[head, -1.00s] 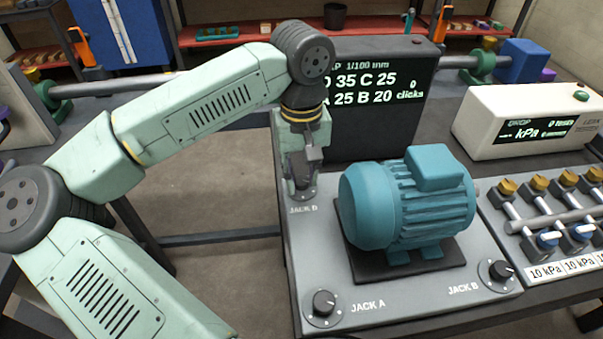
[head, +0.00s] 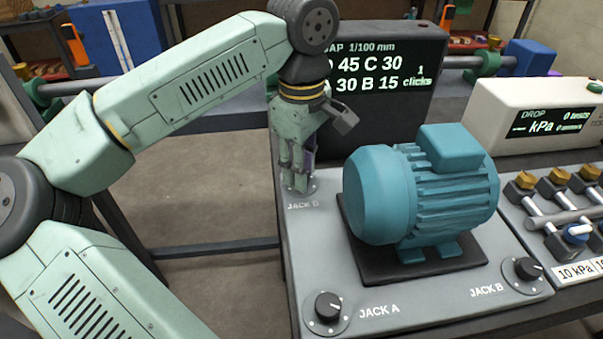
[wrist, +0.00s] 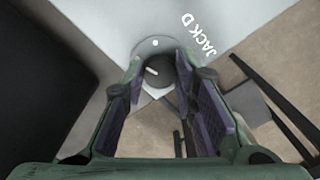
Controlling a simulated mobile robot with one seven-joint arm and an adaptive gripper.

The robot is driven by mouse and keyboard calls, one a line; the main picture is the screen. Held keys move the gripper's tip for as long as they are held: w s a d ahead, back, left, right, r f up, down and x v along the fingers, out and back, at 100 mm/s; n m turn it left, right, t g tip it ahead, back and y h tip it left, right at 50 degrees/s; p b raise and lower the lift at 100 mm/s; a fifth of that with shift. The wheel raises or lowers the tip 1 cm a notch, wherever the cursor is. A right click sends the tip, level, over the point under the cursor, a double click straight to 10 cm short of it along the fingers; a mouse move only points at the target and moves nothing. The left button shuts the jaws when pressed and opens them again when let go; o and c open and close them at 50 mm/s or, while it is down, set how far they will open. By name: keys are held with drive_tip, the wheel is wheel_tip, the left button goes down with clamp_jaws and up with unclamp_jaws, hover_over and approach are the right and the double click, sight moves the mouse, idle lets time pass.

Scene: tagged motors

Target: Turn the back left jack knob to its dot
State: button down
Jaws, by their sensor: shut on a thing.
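The back left jack knob, labelled JACK D, is a dark knob (wrist: 158,74) on a round plate in the wrist view, with a short white pointer mark. A small white dot sits on the plate's rim, apart from the pointer. My gripper (wrist: 158,68) is shut on the knob, one fingertip on each side. In the head view my gripper (head: 298,184) points down over the JACK D plate, and its fingers hide the knob. The dark display (head: 375,95) behind reads D 45, C 30, B 15 and 1 clicks; the arm partly covers it.
A teal motor (head: 420,195) stands on the grey base plate (head: 405,310), right of my gripper. The JACK A knob (head: 328,306) and JACK B knob (head: 527,268) are along the front. A white kPa box (head: 500,105) and a valve panel stand at the right.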

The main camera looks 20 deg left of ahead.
drive_tip(key=shift+n+b, duration=0.45)
drive_tip(key=shift+n, duration=1.05)
drive_tip(key=c, duration=1.3)
unclamp_jaws()
drive_tip(key=shift+r, duration=0.1)
wheel_tip(320, 180, up, 12)
